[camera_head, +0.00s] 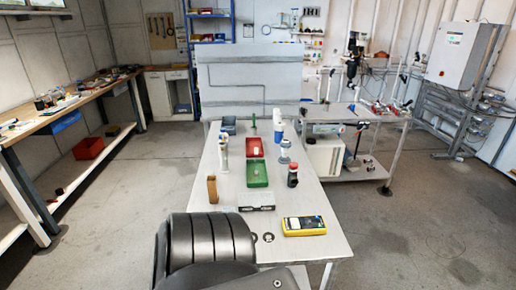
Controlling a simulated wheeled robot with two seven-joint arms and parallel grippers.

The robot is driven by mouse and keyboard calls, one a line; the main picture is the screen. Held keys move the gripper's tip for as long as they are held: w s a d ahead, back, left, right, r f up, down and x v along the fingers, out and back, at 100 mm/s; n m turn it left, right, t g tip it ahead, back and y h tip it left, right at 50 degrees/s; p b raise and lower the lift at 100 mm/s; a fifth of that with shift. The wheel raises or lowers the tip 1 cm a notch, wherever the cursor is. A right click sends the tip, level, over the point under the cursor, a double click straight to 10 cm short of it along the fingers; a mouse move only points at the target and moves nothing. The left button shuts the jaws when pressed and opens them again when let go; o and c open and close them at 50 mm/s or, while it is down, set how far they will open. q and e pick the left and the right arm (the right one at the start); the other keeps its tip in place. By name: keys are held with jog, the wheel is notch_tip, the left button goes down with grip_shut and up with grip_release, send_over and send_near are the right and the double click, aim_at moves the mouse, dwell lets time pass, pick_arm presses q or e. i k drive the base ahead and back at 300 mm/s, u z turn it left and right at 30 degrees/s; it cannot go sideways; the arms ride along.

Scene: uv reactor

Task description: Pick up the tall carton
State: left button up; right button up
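A small upright brown block (212,190) stands near the left edge of the white table (228,190). It is the most carton-like thing I see, but I cannot tell for certain that it is the tall carton. Nothing touches it. Neither of my grippers shows in the head view; only a dark ribbed part of my own body fills the bottom middle.
The table also bears a red tray (249,153), a green tray (257,184), a white bottle (223,155), a dark red-topped jar (292,177), a grey bin (229,125) and a yellow multimeter (304,226). A long workbench (60,106) runs along the left.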

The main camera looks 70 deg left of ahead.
aim_at(212, 183)
jog(key=i, duration=1.25)
jog(key=u, duration=1.6)
